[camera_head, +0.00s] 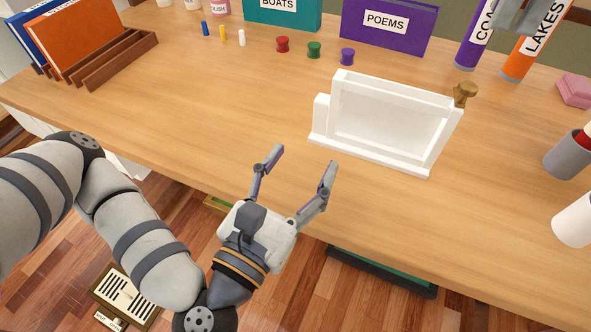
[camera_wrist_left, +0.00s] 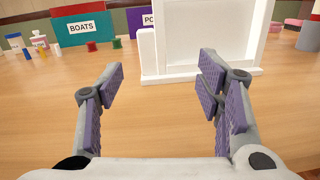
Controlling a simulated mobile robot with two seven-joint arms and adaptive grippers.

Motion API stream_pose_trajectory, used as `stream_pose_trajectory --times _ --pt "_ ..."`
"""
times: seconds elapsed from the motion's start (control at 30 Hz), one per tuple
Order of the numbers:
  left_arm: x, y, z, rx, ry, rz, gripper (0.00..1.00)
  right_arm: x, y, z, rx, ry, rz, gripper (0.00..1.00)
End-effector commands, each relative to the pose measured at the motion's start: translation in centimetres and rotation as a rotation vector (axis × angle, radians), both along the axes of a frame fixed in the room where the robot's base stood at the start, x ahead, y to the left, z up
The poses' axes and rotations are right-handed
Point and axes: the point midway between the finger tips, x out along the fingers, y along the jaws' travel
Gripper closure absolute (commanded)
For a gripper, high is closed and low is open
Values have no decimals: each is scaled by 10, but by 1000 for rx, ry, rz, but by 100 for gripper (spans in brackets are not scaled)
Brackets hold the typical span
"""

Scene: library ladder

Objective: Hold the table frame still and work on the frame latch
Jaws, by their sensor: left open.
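The white table frame (camera_head: 391,109) stands upright on its base on the wooden table. A brass-coloured latch knob (camera_head: 465,93) sits at its upper right corner. The latch does not show there. A grey part at the top right (camera_head: 520,15) looks like my right gripper, cut off by the picture edge; its fingers are unclear.
Blue, yellow and white pegs (camera_head: 223,35) and red, green and purple spools (camera_head: 314,49) stand behind the frame. A purple POEMS box (camera_head: 388,40) and tubes (camera_head: 478,45) stand further back. A grey cup (camera_head: 568,155) is at right.

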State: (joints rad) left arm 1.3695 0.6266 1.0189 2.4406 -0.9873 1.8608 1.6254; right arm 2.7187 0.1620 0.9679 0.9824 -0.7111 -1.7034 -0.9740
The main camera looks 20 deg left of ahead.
Motion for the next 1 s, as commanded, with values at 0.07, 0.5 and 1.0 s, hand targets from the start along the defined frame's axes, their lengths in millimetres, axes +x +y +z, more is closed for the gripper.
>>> stream_pose_trajectory --times 0.07,0.5,1.0 --pt "1 3 -7 -44 40 46 40 0 0 0 0 -1 0 67" --pt "89 -3 -9 -58 52 67 40 0 0 0 0 -1 0 67" --pt "121 -7 -9 -59 55 63 40 0 0 0 0 -1 0 67"
